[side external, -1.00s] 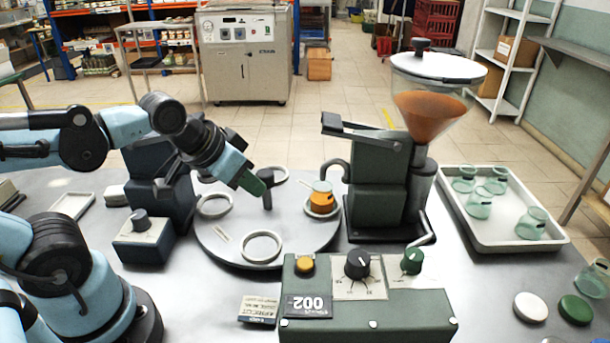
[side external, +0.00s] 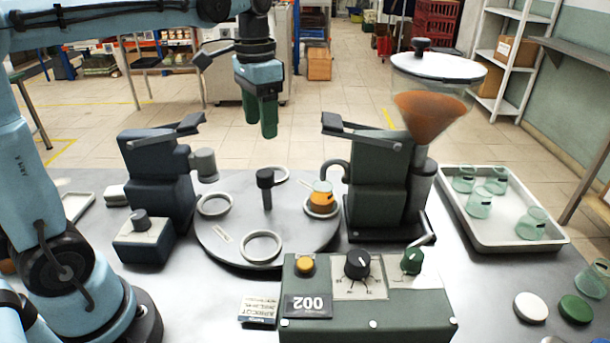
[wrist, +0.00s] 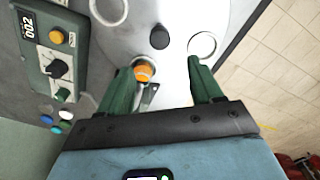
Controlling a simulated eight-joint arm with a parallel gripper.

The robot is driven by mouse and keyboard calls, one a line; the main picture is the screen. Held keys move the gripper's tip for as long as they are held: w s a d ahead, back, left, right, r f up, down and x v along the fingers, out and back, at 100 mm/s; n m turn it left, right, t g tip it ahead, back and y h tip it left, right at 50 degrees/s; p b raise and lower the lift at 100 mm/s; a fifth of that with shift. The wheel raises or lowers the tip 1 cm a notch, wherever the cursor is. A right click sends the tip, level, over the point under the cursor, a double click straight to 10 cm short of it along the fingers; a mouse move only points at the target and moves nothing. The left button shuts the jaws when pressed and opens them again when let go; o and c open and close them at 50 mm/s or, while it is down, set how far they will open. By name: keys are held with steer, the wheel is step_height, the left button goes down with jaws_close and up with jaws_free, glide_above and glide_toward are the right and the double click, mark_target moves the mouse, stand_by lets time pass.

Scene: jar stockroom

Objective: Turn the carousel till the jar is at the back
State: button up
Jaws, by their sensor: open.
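The carousel (side external: 225,232) is a round grey disc on the table with several ring holders and a dark upright knob (side external: 265,190) at its middle. The jar (side external: 321,199), orange inside, sits in the ring at the disc's right, beside the filling machine. The back ring, left ring and front ring (side external: 262,247) look empty. My gripper (side external: 262,124) points down, open and empty, well above the back of the carousel. In the wrist view the jar (wrist: 143,72) shows near one finger, and the knob (wrist: 159,37) beyond the fingertips.
A green machine with a powder hopper (side external: 431,105) stands right of the carousel. A dark machine (side external: 158,180) stands left. A control box (side external: 365,300) is in front. A tray (side external: 480,225) of empty jars lies at the right, near loose lids (side external: 575,309).

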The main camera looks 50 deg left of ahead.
mark_target(265, 172)
step_height(265, 172, down, 12)
steer(key=shift+r, duration=0.2)
stand_by(0.4)
jaws_close()
stand_by(0.3)
